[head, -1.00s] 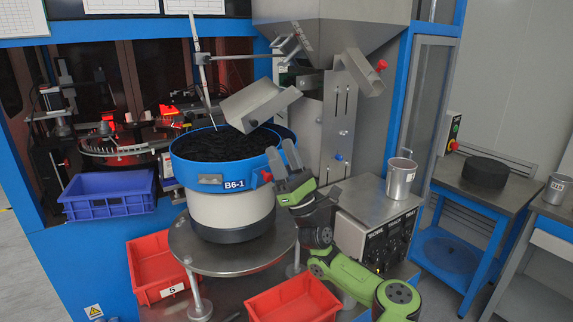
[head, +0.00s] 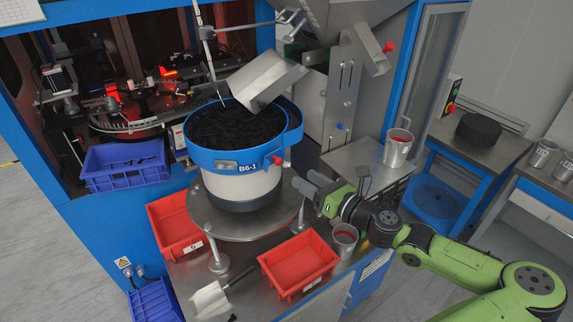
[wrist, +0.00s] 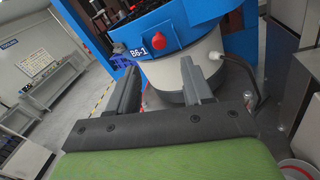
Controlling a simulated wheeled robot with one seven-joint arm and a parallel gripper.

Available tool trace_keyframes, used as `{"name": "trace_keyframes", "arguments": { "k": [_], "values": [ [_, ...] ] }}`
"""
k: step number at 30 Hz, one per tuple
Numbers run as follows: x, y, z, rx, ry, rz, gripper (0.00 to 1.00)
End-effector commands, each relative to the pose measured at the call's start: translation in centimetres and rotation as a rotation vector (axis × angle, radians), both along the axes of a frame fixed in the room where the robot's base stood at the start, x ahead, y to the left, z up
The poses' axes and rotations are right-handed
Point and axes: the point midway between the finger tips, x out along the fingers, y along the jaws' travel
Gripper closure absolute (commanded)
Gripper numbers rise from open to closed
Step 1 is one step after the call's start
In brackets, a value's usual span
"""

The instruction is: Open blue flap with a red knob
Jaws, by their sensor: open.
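The blue flap (head: 247,167) with the B6-1 label is on the front of the round blue-rimmed bowl. Its red knob (head: 276,162) sticks out at the label's right. In the wrist view the blue flap (wrist: 175,28) is ahead at the top, with the red knob (wrist: 157,44) just above and beyond the gap between the fingers. My gripper (head: 300,180) is right of the knob in the head view, open and empty, not touching it. It also shows in the wrist view (wrist: 158,70). I cannot tell whether the flap stands ajar.
The bowl (head: 240,125) holds black parts under a metal chute (head: 265,80). Red bins (head: 300,262) and a metal cup (head: 345,240) stand below and near my arm. A second cup (head: 397,150) stands on the steel box at the right. A scoop (head: 210,300) lies in front.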

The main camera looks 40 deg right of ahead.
Motion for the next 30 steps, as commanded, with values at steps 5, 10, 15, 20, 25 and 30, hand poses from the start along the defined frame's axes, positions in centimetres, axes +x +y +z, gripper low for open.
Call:
{"name": "trace_keyframes", "arguments": {
  "k": [5,10,15,20,25,30],
  "values": [
    [4.5,0.8,0.1,0.001,-0.004,0.004,0.5],
    [7.5,1.2,0.1,0.0,-0.003,0.0,0.5],
    [8.4,1.3,0.1,0.0,-0.003,-0.001,0.5],
    [8.4,1.3,0.1,0.0,-0.003,-0.002,0.5],
    [8.4,1.3,0.1,0.0,-0.003,-0.002,0.71],
    [8.4,1.3,0.1,0.0,-0.003,-0.002,0.97]
  ]
}}
